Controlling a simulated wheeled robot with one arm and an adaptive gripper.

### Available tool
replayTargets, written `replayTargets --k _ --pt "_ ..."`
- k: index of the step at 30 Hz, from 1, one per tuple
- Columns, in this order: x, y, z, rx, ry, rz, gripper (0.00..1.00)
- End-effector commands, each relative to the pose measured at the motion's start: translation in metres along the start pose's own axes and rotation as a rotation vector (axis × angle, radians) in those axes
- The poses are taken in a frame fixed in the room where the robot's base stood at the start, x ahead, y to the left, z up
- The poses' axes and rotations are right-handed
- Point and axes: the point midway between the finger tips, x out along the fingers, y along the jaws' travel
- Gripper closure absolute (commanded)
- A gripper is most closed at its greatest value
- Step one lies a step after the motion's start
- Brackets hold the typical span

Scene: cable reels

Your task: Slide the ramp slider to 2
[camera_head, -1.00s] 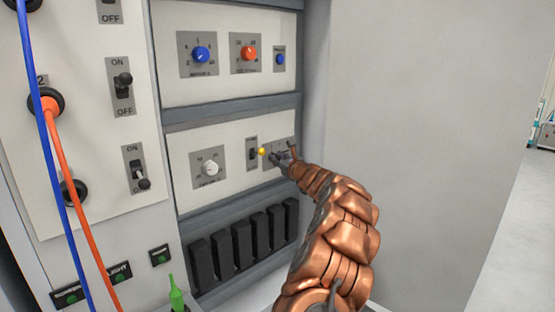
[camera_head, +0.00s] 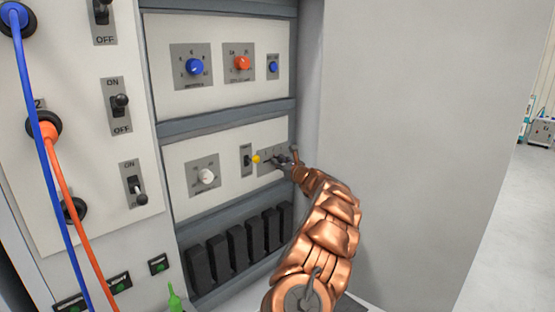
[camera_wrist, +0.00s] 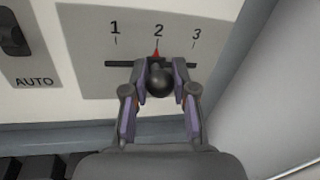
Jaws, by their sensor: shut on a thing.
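The ramp slider is a dark round knob (camera_wrist: 159,82) on a horizontal slot in a grey plate (camera_wrist: 90,85) marked 1, 2 and 3. In the wrist view the knob sits under the 2, with a red pointer (camera_wrist: 156,53) just below that number, very slightly to its left. My gripper (camera_wrist: 160,75) is shut on the knob, one finger on each side of it. In the head view my gripper (camera_head: 281,161) reaches the slider plate (camera_head: 266,157) at the right end of the lower panel and hides the knob.
A small AUTO switch (camera_wrist: 14,38) with a yellow part beside it in the head view is left of the slider. A white dial (camera_head: 206,177) is further left. Black blocks (camera_head: 237,246) stand below. A grey wall (camera_head: 400,130) is close on the right.

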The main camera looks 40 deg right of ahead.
Motion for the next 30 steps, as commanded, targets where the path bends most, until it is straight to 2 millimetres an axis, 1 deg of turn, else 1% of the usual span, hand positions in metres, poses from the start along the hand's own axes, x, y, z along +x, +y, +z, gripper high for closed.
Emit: replayTargets --k 5,6,13,14,24,30 --pt "0.001 0.001 0.000 -0.001 -0.001 0.002 1.00" --pt "0.001 0.001 0.000 -0.001 -0.001 0.002 0.73" --pt "0.000 0.001 0.000 -0.001 -0.001 0.001 0.49" --pt "0.000 0.001 0.000 -0.001 -0.001 0.001 0.47" --pt "-0.001 0.000 0.000 0.000 0.000 0.000 0.47" --pt "-0.013 -0.001 0.000 0.002 0.001 -0.001 0.47"
